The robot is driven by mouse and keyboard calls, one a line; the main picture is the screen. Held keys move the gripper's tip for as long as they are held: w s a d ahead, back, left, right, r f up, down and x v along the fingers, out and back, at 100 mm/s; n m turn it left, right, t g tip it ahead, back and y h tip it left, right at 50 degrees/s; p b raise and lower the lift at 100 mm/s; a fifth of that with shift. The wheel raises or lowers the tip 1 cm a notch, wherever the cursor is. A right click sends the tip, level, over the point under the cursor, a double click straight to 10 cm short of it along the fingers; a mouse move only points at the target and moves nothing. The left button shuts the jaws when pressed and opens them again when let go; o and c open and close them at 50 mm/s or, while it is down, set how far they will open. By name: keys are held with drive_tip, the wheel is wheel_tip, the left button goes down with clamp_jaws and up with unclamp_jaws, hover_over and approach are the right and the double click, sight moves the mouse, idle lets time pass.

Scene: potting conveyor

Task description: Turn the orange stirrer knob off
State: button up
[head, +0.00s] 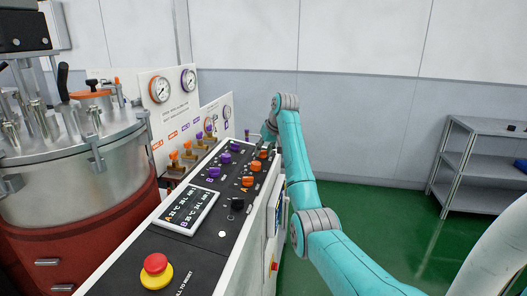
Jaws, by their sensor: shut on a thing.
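The sloped black control panel (205,222) carries several orange knobs on its right side. The farthest orange knob (262,154) is at the panel's far end. Nearer ones are an orange knob (256,166) and the orange knob marked A (247,182). Their small labels are too small to read, so I cannot tell by name which is the stirrer knob. My gripper (266,144) is small and partly hidden at the far end of the panel, shut at the farthest orange knob. The knob's exact turn position cannot be made out.
Purple knobs (214,172) line the panel's left side. A black knob (237,203), a display (187,211) and a red stop button (156,264) are nearer. A steel tank (75,180) stands left, gauges (160,89) behind, a shelf (470,160) right. Green floor is clear.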

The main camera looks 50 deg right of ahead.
drive_tip(key=shift+n, duration=0.6)
drive_tip(key=shift+y, duration=0.3)
drive_tip(key=o, duration=1.2)
drive_tip(key=shift+c, duration=0.2)
drive_tip(key=v, duration=0.7)
drive_tip(key=shift+s, duration=0.2)
drive_tip(key=shift+r, duration=0.1)
